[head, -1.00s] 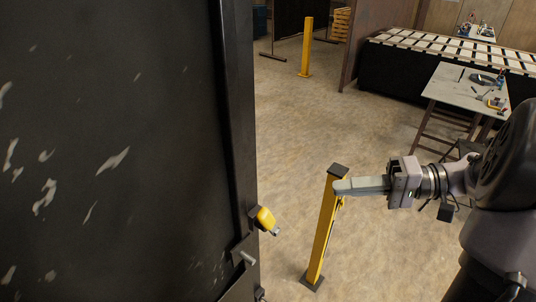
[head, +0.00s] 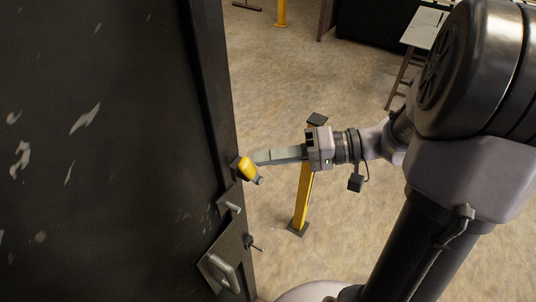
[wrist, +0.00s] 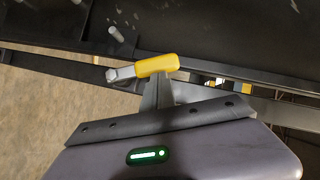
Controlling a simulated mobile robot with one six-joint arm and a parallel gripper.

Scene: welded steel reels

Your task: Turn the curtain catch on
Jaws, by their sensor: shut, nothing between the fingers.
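The curtain catch is a yellow lever (head: 248,168) with a grey metal end, mounted at the edge of a large dark panel (head: 110,120). In the head view it slants down to the right. In the wrist view the yellow lever (wrist: 158,65) lies across just beyond my fingers, with its grey end to the left. My gripper (head: 258,158) is shut and empty, with its fingertips at the lever's right side in the head view. In the wrist view my gripper (wrist: 158,80) overlaps the lever's lower edge; I cannot tell whether they touch.
Below the catch, a grey peg (head: 232,207) and a plate with a handle (head: 220,270) sit on the panel. A yellow post (head: 303,195) with a dark cap stands on the floor behind my gripper. A work table (head: 424,28) is at the upper right. The floor between is open.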

